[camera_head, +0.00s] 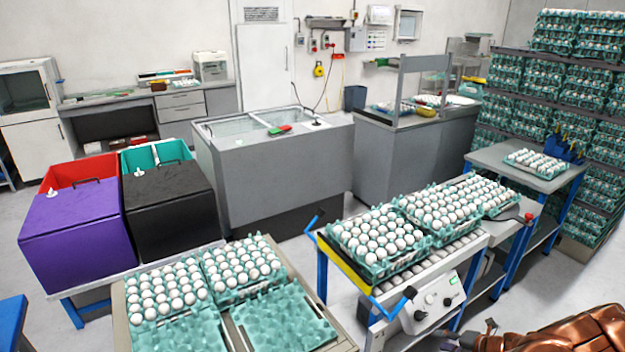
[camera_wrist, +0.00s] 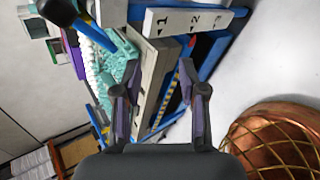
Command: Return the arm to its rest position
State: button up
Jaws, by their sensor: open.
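My gripper (camera_wrist: 158,82) is open in the wrist view, with its two dark, purple-sided fingers apart and nothing between them. Beyond the fingers are a grey and blue bench frame and an egg tray (camera_wrist: 118,68), both tilted in this view. In the head view, a copper-coloured part of my arm shows at the bottom right corner, beside the white-topped machine (camera_head: 432,300). Dark tips like those of my gripper (camera_head: 468,335) show at the bottom edge there, partly cut off.
A small table (camera_head: 500,158) holds another tray. Racks of stacked trays (camera_head: 500,100) line the right. Grey floor (camera_head: 575,275) is open at the right.

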jog(key=w+a+r+n+y, duration=0.25)
jog(key=a+r+n, duration=0.35)
jog(key=a+r, duration=0.3)
jog(key=s+a+r+n+g+y, duration=0.1)
jog(key=s+a+r+n+g, duration=0.25)
jog(key=a+r+n, duration=0.55)
jog(key=s+a+r+n+g+y, duration=0.1)
jog(key=s+a+r+n+g, duration=0.3)
jog(key=a+r+n, duration=0.5)
jog(key=s+a+r+n+g+h, duration=0.1)
jog(key=s+a+r+n+h, duration=0.15)
jog(key=s+n, duration=0.4)
jog(key=s+a+r+n+g+h, duration=0.1)
jog(key=s+r+n+h, duration=0.2)
jog(key=s, duration=0.7)
jog(key=s+d+n+h, duration=0.2)
jog(key=s+d+n, duration=0.2)
jog(key=s, duration=0.4)
jog(key=s+d+r+n+h, duration=0.1)
jog(key=s+d+n+h, duration=0.2)
jog(key=s+d+n, duration=0.2)
jog(key=s+n, duration=0.1)
jog(key=s, duration=0.2)
jog(key=shift+s+d+r+n, duration=0.15)
jog(key=shift+s+d+n, duration=0.1)
jog(key=shift+s+n, duration=0.15)
jog(key=shift+g, duration=0.25)
